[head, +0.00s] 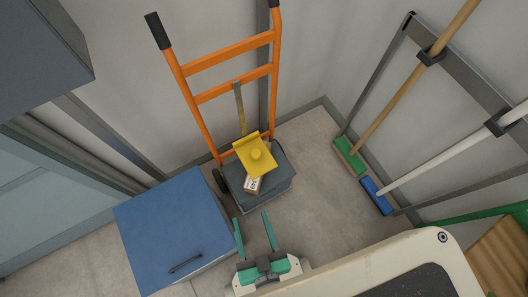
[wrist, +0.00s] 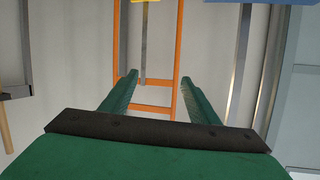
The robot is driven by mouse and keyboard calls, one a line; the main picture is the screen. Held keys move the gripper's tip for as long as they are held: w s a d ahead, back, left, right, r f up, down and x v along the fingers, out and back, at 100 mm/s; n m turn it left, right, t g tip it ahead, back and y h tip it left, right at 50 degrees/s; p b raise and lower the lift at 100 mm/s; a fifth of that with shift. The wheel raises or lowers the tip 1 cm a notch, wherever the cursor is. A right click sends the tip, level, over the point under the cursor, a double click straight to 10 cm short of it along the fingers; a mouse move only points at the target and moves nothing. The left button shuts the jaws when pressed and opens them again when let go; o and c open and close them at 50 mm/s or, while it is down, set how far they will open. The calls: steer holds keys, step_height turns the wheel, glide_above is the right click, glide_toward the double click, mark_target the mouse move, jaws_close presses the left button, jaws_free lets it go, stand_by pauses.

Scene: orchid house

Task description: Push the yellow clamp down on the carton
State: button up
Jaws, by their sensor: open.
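My gripper (head: 254,228) is open and empty, in front of the box and apart from the clamp. In the wrist view, a sliver of the clamp (wrist: 146,1) shows at the top edge, beyond the open green fingers (wrist: 146,85).
A blue cabinet (head: 172,225) with a dark handle stands at the left. At the right, a green broom (head: 349,156) and a blue broom (head: 377,196) hang on a grey rack (head: 455,72). Bare floor (head: 318,207) lies between box and brooms.

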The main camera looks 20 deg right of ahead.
steer(key=w+d+f+m+g, duration=0.2)
steer(key=w+d+f+m, duration=0.15)
steer(key=f, duration=0.45)
steer(key=w+d+f+m+g, duration=0.2)
steer(key=w+f+m, duration=0.25)
steer(key=f, duration=0.35)
steer(key=m+g+y, duration=0.4)
steer(key=m+g, duration=0.4)
steer(key=m, duration=0.7)
glide_toward(257, 153)
steer(key=x, duration=0.9)
